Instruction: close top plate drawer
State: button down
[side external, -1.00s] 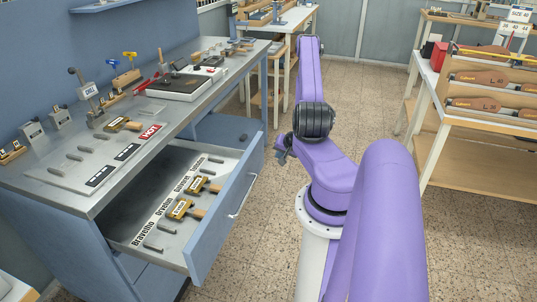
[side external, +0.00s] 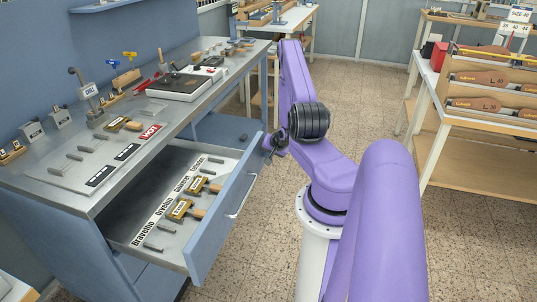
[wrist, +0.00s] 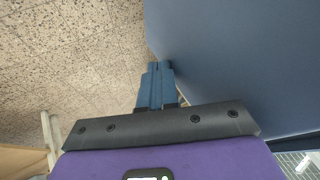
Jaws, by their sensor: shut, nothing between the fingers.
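The top plate drawer (side external: 225,225) is pulled out from the blue bench in the side external view. Its blue front faces right, with a silver handle (side external: 241,203). Inside lie several pegs, name labels and two brass plates with wooden handles (side external: 181,209). My gripper (side external: 268,156) is by the far end of the drawer front, on its outer side. In the wrist view my fingers (wrist: 158,80) are together and empty, with their tips close to a large blue panel (wrist: 240,50), which looks like the drawer front. Whether they touch it, I cannot tell.
The metal bench top (side external: 100,190) above the drawer carries a black-topped device (side external: 181,84), stamps and pegs. A shelf rack with shoe forms (side external: 480,95) stands at the right. The speckled floor (side external: 230,260) in front of the drawer is clear.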

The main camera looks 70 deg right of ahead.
send_over(202, 153)
jog(key=shift+s+d, duration=0.1)
jog(key=shift+s, duration=0.1)
jog(key=shift+w+r, duration=0.1)
jog(key=shift+w, duration=0.2)
jog(key=shift+w, duration=0.1)
dwell(0.3)
